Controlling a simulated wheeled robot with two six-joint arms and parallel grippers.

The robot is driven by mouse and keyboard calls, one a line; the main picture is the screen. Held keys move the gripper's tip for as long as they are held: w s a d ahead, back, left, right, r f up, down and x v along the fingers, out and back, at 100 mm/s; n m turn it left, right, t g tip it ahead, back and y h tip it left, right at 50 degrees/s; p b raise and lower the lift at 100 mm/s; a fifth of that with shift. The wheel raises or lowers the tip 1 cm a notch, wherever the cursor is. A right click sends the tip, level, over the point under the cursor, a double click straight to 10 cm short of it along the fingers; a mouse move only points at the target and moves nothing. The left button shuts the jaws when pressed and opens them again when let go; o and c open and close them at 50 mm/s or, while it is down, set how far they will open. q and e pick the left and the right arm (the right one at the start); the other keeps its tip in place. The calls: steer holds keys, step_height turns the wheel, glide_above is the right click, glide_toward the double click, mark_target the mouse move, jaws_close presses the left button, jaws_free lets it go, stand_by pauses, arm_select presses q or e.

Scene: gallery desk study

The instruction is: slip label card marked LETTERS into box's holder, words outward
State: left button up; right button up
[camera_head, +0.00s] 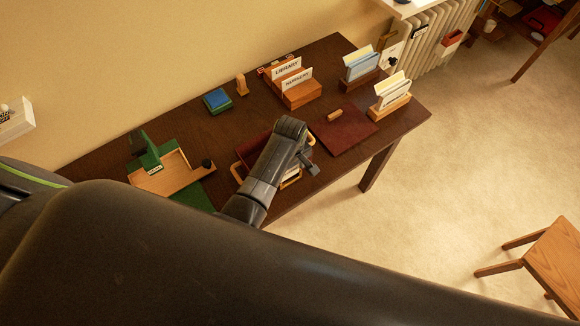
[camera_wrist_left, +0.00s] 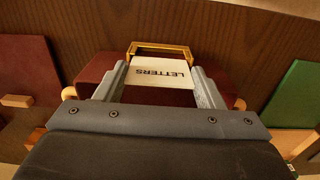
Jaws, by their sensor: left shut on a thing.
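In the left wrist view my left gripper (camera_wrist_left: 160,70) is shut on the white label card (camera_wrist_left: 160,80), one finger at each side edge. The card's word LETTERS faces the camera and reads upside down there. The card's far edge is at the brass holder (camera_wrist_left: 160,45) on the dark red box (camera_wrist_left: 222,84); I cannot tell how far it is inside the frame. In the head view the box (camera_head: 254,149) is partly hidden behind my left arm, and the card and fingertips cannot be made out. My right gripper is not in view.
On the dark desk (camera_head: 225,128) stand a green and wood stand (camera_head: 160,180) at left, a blue-topped block (camera_head: 217,100), a wooden rack with LIBRARY and NURSERY cards (camera_head: 300,94), two card holders (camera_head: 392,104) and a dark red folder (camera_head: 345,132). A stool (camera_head: 555,260) stands on the floor.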

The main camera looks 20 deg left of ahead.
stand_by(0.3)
arm_select(q)
steer(key=o, duration=1)
